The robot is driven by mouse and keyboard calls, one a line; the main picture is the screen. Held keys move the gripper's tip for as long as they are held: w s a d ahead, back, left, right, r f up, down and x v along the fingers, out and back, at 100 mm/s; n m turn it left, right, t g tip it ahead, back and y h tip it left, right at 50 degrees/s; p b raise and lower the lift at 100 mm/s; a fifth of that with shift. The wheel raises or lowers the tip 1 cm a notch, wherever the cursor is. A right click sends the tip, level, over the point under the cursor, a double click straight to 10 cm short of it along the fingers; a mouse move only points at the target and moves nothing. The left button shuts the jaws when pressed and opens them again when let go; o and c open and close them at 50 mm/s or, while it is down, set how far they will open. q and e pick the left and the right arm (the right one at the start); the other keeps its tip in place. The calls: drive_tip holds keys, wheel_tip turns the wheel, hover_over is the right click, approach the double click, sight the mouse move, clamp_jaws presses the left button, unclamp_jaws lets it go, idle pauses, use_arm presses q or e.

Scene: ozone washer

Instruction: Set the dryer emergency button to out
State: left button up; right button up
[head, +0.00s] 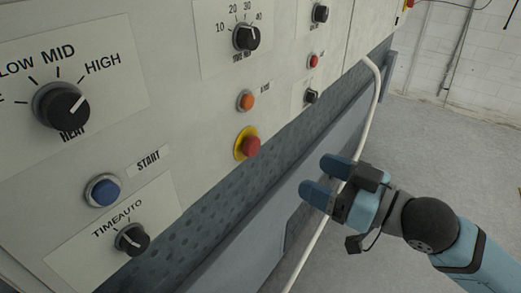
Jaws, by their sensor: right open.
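The dryer emergency button (251,146) is a red mushroom knob on a yellow round base, low on the white control panel in the head view. From this angle I cannot tell whether it is pressed in or out. My right gripper (319,178) is to the right of the button and apart from it, with its blue fingertips pointing left toward the panel. It is open and nothing shows between its fingers. My left gripper is not in view.
Near the button are an orange button (246,101), a blue start button (103,190), a heat knob (61,106), a timer knob (246,37) and a time/auto knob (132,239). A white hose (371,105) runs behind my right gripper. Grey floor (440,140) is clear at right.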

sight(255, 148)
drive_tip(key=p+x, duration=0.2)
drive_tip(key=x, duration=1)
drive_tip(key=shift+w+a, duration=0.2)
clamp_jaws()
drive_tip(key=shift+s+d+r+p, duration=0.1)
drive_tip(key=shift+s+d+p, duration=0.2)
drive_tip(key=shift+p, duration=0.3)
drive_tip(key=shift+s+d, duration=0.1)
drive_tip(key=shift+d, duration=0.05)
unclamp_jaws()
drive_tip(key=shift+d, duration=0.1)
